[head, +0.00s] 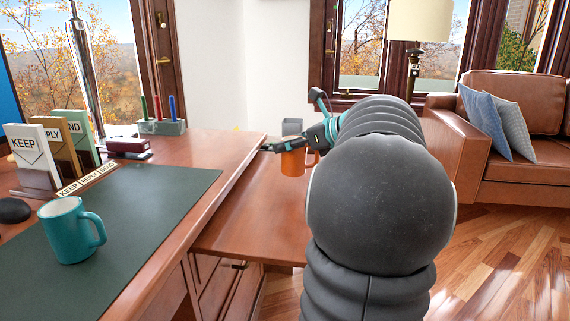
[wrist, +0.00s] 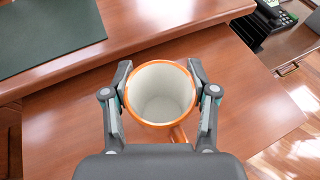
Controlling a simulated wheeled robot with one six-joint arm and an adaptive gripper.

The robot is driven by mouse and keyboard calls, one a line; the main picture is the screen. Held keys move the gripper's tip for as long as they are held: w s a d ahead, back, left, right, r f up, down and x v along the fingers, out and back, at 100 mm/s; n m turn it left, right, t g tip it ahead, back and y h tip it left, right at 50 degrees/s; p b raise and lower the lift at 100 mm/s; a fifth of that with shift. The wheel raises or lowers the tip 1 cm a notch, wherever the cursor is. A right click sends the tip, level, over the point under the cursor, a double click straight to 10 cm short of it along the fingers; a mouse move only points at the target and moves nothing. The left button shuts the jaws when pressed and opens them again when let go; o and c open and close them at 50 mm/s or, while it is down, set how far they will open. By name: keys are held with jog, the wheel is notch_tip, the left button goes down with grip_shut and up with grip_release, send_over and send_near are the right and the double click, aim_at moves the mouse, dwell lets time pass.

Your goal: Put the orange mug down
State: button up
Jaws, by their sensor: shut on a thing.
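The orange mug (wrist: 180,133) is seen from above in the wrist view, with a white, empty inside. My gripper (wrist: 161,78) has one finger on each side of the mug and is shut on it. In the head view the orange mug (head: 293,162) shows beyond my arm, upright, with its handle to the right. My gripper (head: 300,143) is at its upper part. The mug is over the lower wooden pull-out surface (head: 245,222), beside the higher desk. I cannot tell whether its base touches that surface.
The desk (head: 215,150) has a dark green mat (head: 150,220) with a teal mug (head: 70,232). Letter holders (head: 40,160), a stapler (head: 128,146) and a pen holder (head: 160,127) stand farther back. The pull-out surface is clear around the orange mug. A leather sofa (head: 520,180) is at right.

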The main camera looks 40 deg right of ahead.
aim_at(288, 159)
jog(key=shift+w+a+f, duration=0.2)
jog(key=shift+a+f, duration=0.1)
jog(key=shift+a, duration=0.1)
jog(key=shift+f+b, duration=0.5)
jog(key=shift+f, duration=1.4)
jog(key=shift+f, duration=0.2)
jog(key=o, duration=1.4)
jog(key=shift+c, duration=0.2)
jog(key=shift+s+d+r, duration=0.1)
jog(key=shift+s+r, duration=0.15)
jog(key=shift+r, duration=0.05)
jog(key=p+v, duration=0.1)
jog(key=v, duration=1)
jog(key=shift+s, duration=0.25)
jog(key=shift+r, duration=0.1)
